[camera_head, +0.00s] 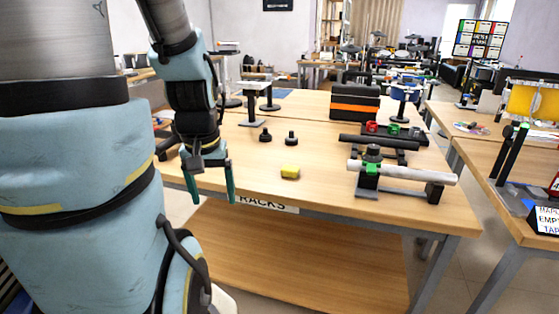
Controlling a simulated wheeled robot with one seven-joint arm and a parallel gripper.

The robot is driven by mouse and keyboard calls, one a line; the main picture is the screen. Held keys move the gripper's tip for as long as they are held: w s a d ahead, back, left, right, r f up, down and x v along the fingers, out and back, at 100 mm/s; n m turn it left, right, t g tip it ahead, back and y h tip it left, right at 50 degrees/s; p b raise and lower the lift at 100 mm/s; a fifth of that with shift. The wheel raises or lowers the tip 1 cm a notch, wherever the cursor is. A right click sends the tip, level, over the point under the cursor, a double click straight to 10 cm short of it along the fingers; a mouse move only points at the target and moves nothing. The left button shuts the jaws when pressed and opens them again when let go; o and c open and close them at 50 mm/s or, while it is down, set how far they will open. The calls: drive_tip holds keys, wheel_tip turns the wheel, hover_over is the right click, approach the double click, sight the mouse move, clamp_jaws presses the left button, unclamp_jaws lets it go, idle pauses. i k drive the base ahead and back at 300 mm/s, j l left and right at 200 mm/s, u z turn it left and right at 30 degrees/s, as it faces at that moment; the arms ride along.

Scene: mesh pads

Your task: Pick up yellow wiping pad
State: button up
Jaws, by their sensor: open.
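The yellow wiping pad (290,172) is a small yellow block lying on the wooden table (325,185), a little back from its front edge. My gripper (211,196) hangs at the table's left front, pointing down with its two green fingers apart. It is open and empty. It is to the left of the pad, clear of it by more than the pad's width.
To the right, a rack holds a light roller (412,173) and a dark roller (380,143). A black and orange case (356,107) stands farther back. The tabletop around the pad is clear.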

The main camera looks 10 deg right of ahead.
sight(292, 172)
drive_tip(key=z, duration=1.25)
drive_tip(key=u, duration=2.05)
drive_tip(key=k+l+u, duration=0.7)
drive_tip(key=k+u, duration=0.2)
